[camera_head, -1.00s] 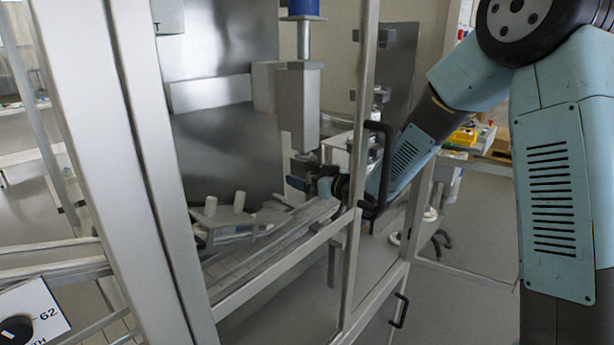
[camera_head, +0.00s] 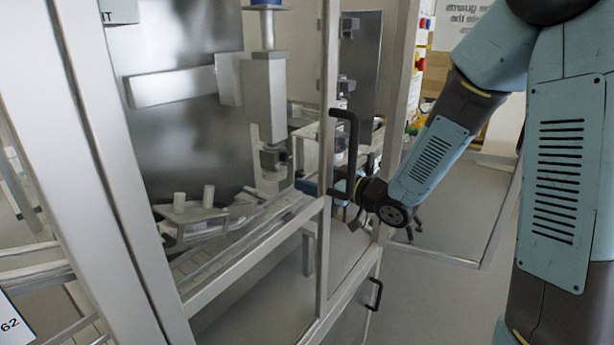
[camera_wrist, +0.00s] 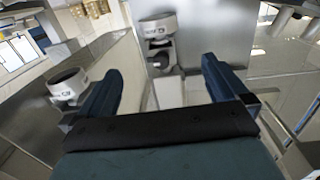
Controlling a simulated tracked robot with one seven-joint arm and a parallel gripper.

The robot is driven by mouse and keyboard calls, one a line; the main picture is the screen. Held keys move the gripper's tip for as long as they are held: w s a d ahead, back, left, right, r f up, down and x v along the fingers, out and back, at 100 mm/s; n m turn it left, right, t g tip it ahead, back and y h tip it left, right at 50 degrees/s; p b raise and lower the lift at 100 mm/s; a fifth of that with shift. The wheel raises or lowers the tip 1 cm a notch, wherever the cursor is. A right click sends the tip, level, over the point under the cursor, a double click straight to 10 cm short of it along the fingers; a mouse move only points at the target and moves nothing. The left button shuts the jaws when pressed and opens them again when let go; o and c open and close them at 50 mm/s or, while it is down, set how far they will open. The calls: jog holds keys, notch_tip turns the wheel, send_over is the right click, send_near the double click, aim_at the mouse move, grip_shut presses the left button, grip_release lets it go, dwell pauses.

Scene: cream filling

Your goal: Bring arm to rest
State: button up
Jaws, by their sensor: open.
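My arm reaches in from the right in the head view. Its wrist is beside the door handle (camera_head: 346,150) of the machine's frame. My gripper (camera_head: 312,187) is partly hidden behind the frame post, at the machine's opening. In the wrist view my gripper (camera_wrist: 160,68) shows two dark blue fingers spread wide apart, with nothing held between them.
A grey vertical filler column (camera_head: 265,100) stands inside the machine. Metal frame posts (camera_head: 328,120) and a lower rail (camera_head: 255,255) border the opening. A lower door handle (camera_head: 375,294) sticks out. Bare floor (camera_head: 450,290) lies to the right of the machine.

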jog(key=shift+s+d, duration=0.15)
jog(key=s+d+r+m+t+h, duration=0.1)
jog(key=d+r+m+h, duration=0.25)
jog(key=d+h, duration=0.5)
jog(key=s+d+r+m+t+h, duration=0.1)
jog(key=s+d+r+m+h, duration=0.25)
jog(key=d, duration=0.75)
jog(key=s+d+r+m+g+h, duration=0.1)
jog(key=s+d+m+g, duration=0.1)
jog(key=s, duration=0.8)
jog(key=s+d+r+m+g+h, duration=0.1)
jog(key=s+d+m+g, duration=0.1)
jog(key=s, duration=0.8)
jog(key=d+g, duration=0.1)
jog(key=d, duration=0.1)
jog(key=shift+s+d+g+h, duration=0.3)
jog(key=shift+d+g, duration=0.1)
